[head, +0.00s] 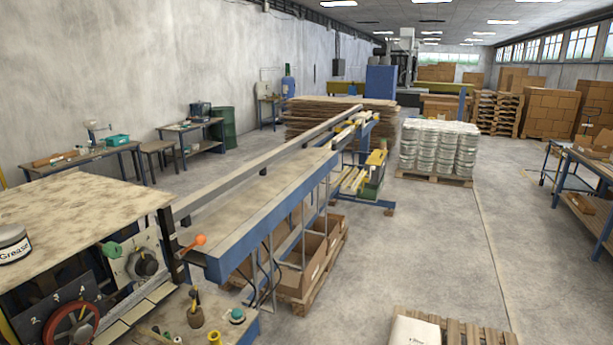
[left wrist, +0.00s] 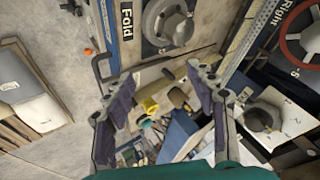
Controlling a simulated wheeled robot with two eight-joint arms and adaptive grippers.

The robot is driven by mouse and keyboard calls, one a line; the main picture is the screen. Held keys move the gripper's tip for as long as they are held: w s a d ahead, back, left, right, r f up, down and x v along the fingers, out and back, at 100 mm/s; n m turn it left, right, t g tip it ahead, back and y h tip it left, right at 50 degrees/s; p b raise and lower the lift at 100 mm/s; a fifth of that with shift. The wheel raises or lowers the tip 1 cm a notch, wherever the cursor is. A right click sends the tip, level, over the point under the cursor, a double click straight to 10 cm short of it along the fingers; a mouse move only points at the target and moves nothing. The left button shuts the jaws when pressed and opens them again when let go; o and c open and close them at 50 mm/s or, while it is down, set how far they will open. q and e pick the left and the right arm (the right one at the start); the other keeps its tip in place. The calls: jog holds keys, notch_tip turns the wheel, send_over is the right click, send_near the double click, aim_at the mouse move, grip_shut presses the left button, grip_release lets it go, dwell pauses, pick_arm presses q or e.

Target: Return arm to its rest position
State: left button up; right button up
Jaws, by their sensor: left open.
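My left gripper (left wrist: 163,75) shows in the left wrist view with its two fingers spread wide apart and nothing between them. Behind and below the fingers are the machine's controls and a blue-edged shelf with small tools, seemingly not touched. Neither gripper nor arm shows in the head view, so the arm's overall pose is hidden. My right gripper is in no view. The laminating machine (head: 85,205) stands at the front left of the head view, with a red handwheel (head: 72,325) and an orange-tipped lever (head: 200,240).
A grease tub (head: 12,243) sits on the machine top. A grey dial (left wrist: 170,24) marked Fold and a yellow knob (left wrist: 150,105) lie beyond the fingers. A long blue-sided conveyor (head: 265,200) runs away from the machine.

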pick_arm(q)
jog(key=s+d+f+n+t+h, duration=0.1)
jog(key=s+d+f+n+h, duration=0.1)
jog(key=s+d+f+h, duration=0.35)
notch_tip(320, 180, down, 9)
jog(key=s+d+b, duration=0.2)
jog(key=b, duration=0.9)
jog(key=shift+d+f, duration=0.2)
jog(key=shift+d, duration=0.15)
